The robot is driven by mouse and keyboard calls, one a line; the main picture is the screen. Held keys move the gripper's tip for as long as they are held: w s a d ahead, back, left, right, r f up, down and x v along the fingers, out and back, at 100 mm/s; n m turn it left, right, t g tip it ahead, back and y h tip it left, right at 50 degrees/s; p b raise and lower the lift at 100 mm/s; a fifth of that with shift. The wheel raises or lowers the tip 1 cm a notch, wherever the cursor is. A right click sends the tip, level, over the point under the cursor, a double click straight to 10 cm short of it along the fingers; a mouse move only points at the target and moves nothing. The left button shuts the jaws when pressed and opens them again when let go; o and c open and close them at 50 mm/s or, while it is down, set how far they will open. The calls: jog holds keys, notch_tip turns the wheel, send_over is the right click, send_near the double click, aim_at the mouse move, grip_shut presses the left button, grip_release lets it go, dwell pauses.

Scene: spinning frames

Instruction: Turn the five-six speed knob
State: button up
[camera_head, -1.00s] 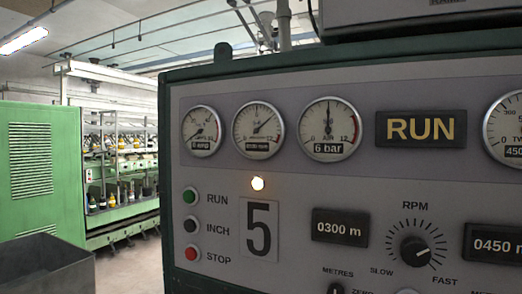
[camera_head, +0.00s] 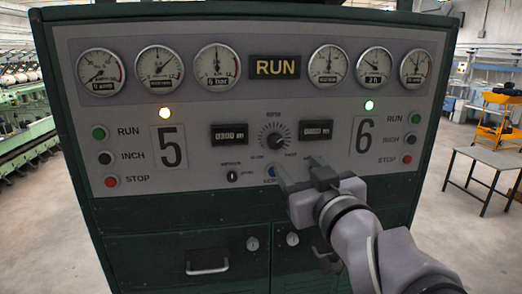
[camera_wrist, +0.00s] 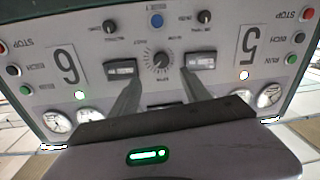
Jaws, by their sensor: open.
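The speed knob (camera_head: 275,137) is a round black dial with a pale pointer, ringed by a scale, in the middle of the panel between the 5 and 6 sections. My gripper (camera_head: 300,172) is open and empty in front of the panel, low and right of the knob in the head view. In the upside-down wrist view the knob (camera_wrist: 161,62) shows between and beyond the two open fingers of my gripper (camera_wrist: 160,77). The fingers appear apart from the knob. My gripper hides part of the panel's lower right in the head view.
Two counter displays (camera_head: 229,133) (camera_head: 315,130) flank the knob. A smaller metres knob (camera_head: 232,176) and a blue button (camera_head: 272,171) sit below it. Run, inch and stop buttons line both sides. A drawer handle (camera_head: 207,262) sticks out below. A table (camera_head: 490,160) stands at right.

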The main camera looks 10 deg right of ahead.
aim_at(277, 144)
jog(key=w, duration=0.8)
jog(key=w+a+b, duration=0.1)
jog(key=w, duration=0.4)
jog(key=shift+s, duration=0.1)
grip_shut()
